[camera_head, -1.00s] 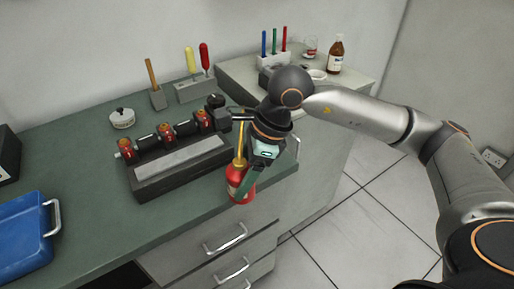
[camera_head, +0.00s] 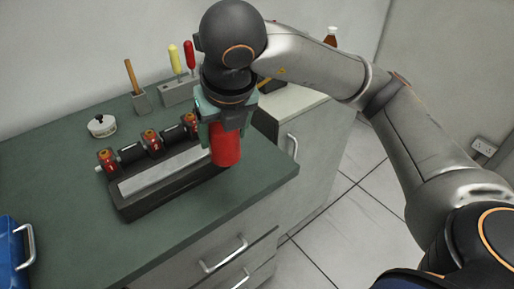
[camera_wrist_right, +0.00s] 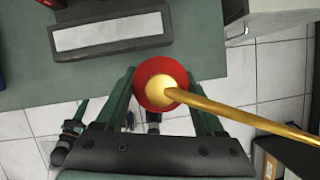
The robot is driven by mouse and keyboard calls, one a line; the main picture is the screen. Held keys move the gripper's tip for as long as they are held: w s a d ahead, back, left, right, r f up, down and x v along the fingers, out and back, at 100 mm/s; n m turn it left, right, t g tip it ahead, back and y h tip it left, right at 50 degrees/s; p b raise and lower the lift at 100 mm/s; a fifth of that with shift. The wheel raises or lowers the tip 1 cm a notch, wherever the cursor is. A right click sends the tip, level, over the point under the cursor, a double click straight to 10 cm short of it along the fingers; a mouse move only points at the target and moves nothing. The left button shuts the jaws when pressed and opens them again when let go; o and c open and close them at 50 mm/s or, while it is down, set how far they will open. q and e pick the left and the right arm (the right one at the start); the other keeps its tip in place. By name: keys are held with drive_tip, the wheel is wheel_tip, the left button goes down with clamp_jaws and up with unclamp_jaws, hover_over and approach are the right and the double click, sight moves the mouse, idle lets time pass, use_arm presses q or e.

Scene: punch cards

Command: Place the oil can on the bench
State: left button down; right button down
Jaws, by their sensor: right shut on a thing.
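The red oil can (camera_head: 226,146) is held upright in my right gripper (camera_head: 222,122), near the right end of the green bench (camera_head: 235,190). The gripper hides its upper part in the head view. The right wrist view looks down on the red can body (camera_wrist_right: 143,86), with its yellow cap and long yellow spout (camera_wrist_right: 230,112) pointing right, between the two fingers (camera_wrist_right: 162,98). There the can shows over the bench's front edge, with floor tiles beyond. I cannot tell whether its base touches anything.
A dark fixture (camera_head: 165,175) with red and black rollers stands just left of the can. Behind it are a white round pot (camera_head: 102,126), a mallet (camera_head: 136,85) and a screwdriver block (camera_head: 180,91). The front right bench top is clear.

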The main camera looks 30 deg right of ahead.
drive_tip(key=w+d+f, duration=0.1)
drive_tip(key=d+f, duration=0.1)
drive_tip(key=d, duration=0.1)
drive_tip(key=w+d+f+b, duration=0.1)
drive_tip(key=w+d+f, duration=0.1)
drive_tip(key=d+f, duration=0.1)
drive_tip(key=w+d+f, duration=0.2)
drive_tip(key=d+f, duration=0.1)
drive_tip(key=d, duration=0.1)
drive_tip(key=shift+d+f+b, duration=0.15)
drive_tip(key=shift+d+b, duration=0.1)
drive_tip(key=shift+b, duration=0.1)
drive_tip(key=f, duration=0.3)
drive_tip(key=shift+w+d+f, duration=0.2)
drive_tip(key=shift+d+f, duration=0.2)
use_arm(q)
drive_tip(key=shift+w+d+f, duration=0.15)
drive_tip(key=shift+d+f, duration=0.3)
drive_tip(key=shift+d, duration=0.15)
use_arm(e)
drive_tip(key=shift+f, duration=0.1)
use_arm(q)
drive_tip(key=shift+f, duration=0.15)
use_arm(e)
drive_tip(key=shift+f, duration=0.1)
unclamp_jaws()
